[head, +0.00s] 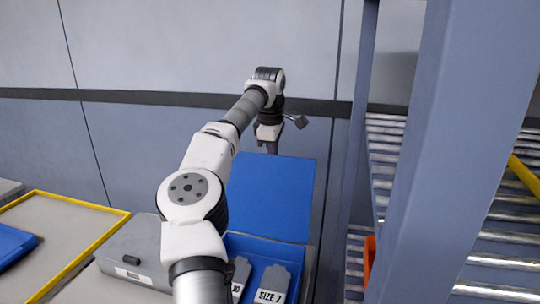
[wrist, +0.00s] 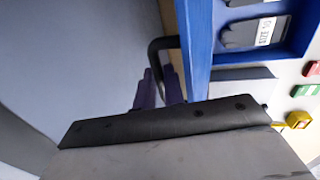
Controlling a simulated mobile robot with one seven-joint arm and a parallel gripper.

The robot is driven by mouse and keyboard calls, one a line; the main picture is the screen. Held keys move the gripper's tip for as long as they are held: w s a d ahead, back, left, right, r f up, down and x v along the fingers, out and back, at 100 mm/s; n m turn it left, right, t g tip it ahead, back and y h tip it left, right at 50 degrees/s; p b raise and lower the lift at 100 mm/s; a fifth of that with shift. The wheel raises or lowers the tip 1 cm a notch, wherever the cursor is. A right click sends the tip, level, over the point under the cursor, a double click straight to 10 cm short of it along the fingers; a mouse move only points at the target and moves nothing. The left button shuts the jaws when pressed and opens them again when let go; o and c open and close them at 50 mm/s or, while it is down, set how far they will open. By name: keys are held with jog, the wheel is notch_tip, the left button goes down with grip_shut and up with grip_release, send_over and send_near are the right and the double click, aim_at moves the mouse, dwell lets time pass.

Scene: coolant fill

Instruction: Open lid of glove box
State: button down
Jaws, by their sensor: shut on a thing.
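The blue glove box (head: 235,240) stands low in the middle of the head view, with grey gloves labelled by size inside it. Its blue lid (head: 270,195) is raised, and the inside of the box shows. My gripper (head: 271,147) is at the lid's top edge. In the wrist view, the purple fingers of my gripper (wrist: 157,88) are shut on the dark curved handle (wrist: 155,55) beside the lid's blue edge (wrist: 195,50). The exact grip is partly hidden. A glove labelled size 10 (wrist: 255,32) shows in the box in the wrist view.
A grey case (head: 135,250) lies left of the box, near a yellow-edged tray (head: 75,225). A metal post (head: 430,150) and roller shelves (head: 500,240) stand to the right. A wall is close behind. Red (wrist: 312,68), green (wrist: 306,90) and yellow (wrist: 298,120) items show in the wrist view.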

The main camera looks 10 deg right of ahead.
jog(key=shift+w+d+f, duration=0.25)
jog(key=shift+w+f, duration=0.15)
jog(key=shift+w, duration=0.1)
jog(key=c, duration=1.5)
grip_release()
jog(key=shift+w, duration=0.1)
jog(key=shift+r, duration=0.15)
jog(key=r, duration=0.2)
jog(key=s+r, duration=0.1)
jog(key=r, duration=0.4)
jog(key=shift+s+a+r, duration=0.15)
jog(key=shift+s+a, duration=0.05)
jog(key=shift+a, duration=0.1)
